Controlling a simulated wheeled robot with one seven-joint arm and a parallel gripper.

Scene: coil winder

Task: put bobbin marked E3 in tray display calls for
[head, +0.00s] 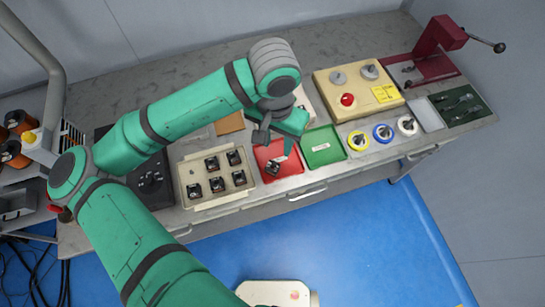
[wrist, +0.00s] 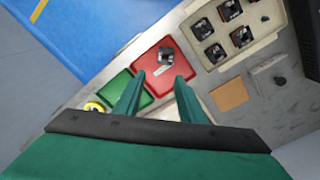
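A dark bobbin (head: 272,168) lies in the red tray (head: 264,151). In the wrist view the bobbin (wrist: 166,57) sits toward the far side of the red tray (wrist: 148,46). The green tray (head: 334,151) beside it looks empty apart from a white label. My gripper (head: 278,144) is above the red tray, apart from the bobbin. In the wrist view its fingers (wrist: 159,79) are spread with nothing between them. Several more bobbins stand in a beige holder (head: 205,204), which has one empty place. Bobbin markings are too small to read. I cannot make out the display text.
A beige control box (head: 330,90) with a red button stands behind yellow, blue and white spools (head: 383,132). A dark red hand-crank winder (head: 445,45) is at the far right. A brown square pad (head: 230,123) lies behind the holder. The blue floor in front is mostly clear.

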